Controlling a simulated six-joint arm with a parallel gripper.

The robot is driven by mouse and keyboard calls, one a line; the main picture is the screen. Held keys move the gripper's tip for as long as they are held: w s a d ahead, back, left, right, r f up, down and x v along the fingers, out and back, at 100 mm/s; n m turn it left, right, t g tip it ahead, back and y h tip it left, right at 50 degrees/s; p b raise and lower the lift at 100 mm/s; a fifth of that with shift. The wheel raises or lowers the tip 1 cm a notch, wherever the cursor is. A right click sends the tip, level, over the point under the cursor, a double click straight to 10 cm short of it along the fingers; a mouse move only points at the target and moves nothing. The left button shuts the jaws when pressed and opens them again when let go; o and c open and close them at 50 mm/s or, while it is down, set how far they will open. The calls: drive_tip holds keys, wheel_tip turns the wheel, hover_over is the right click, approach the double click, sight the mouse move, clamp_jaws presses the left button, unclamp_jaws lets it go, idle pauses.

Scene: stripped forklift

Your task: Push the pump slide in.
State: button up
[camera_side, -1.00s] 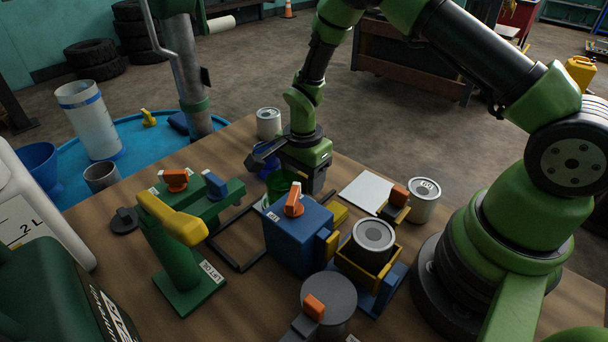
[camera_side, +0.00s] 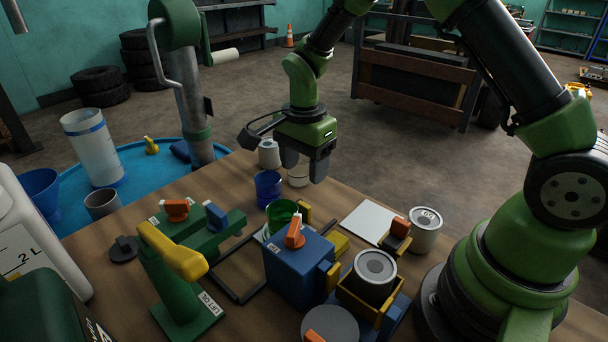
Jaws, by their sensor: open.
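A blue box (camera_side: 299,268) with an orange lever (camera_side: 295,232) on top stands on the table. A yellow piece (camera_side: 331,281) sticks out at its right side, and a yellow block (camera_side: 337,244) lies behind it. I cannot tell for sure which piece is the pump slide. My gripper (camera_side: 304,166) is open and empty. It hangs with its fingers down above the far part of the table, behind the blue box and apart from it. A blue cup (camera_side: 268,188) and a green cup (camera_side: 281,213) stand between them.
A green valve stand (camera_side: 182,290) with a yellow handle is at left. A yellow holder (camera_side: 362,304) with a grey-topped can (camera_side: 375,269) stands right of the blue box. White cans (camera_side: 269,153) stand near my gripper. A white plate (camera_side: 369,221) lies right.

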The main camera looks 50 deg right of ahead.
drive_tip(key=shift+d, duration=0.1)
drive_tip(key=c, duration=0.3)
drive_tip(key=w+d+n+t, duration=0.1)
drive_tip(key=d, duration=0.1)
drive_tip(key=w+d+n+t+h, duration=0.1)
drive_tip(key=d, duration=0.2)
drive_tip(key=w+d+n+h, duration=0.1)
drive_tip(key=d, duration=0.2)
drive_tip(key=shift+d+f+t, duration=0.1)
drive_tip(key=shift+f+t, duration=0.15)
drive_tip(key=shift+t, duration=0.15)
clamp_jaws()
drive_tip(key=w+d+n+t, duration=0.2)
drive_tip(key=d+n+t, duration=0.1)
drive_tip(key=d+n, duration=0.2)
drive_tip(key=s+a+f+n+g+y, duration=0.1)
drive_tip(key=s+a+f+n+y, duration=0.1)
drive_tip(key=s+n+y, duration=0.8)
drive_tip(key=w+a+f, duration=0.1)
drive_tip(key=f, duration=0.1)
drive_tip(key=w+a+f+h, duration=0.1)
drive_tip(key=w+a+f, duration=0.1)
drive_tip(key=f, duration=0.1)
drive_tip(key=w+a+f+n+h, duration=0.1)
drive_tip(key=w+f, duration=0.1)
drive_tip(key=shift+a+f, duration=0.35)
drive_tip(key=shift+a, duration=0.05)
drive_tip(key=shift+a+r, duration=0.15)
drive_tip(key=shift+a, duration=1.75)
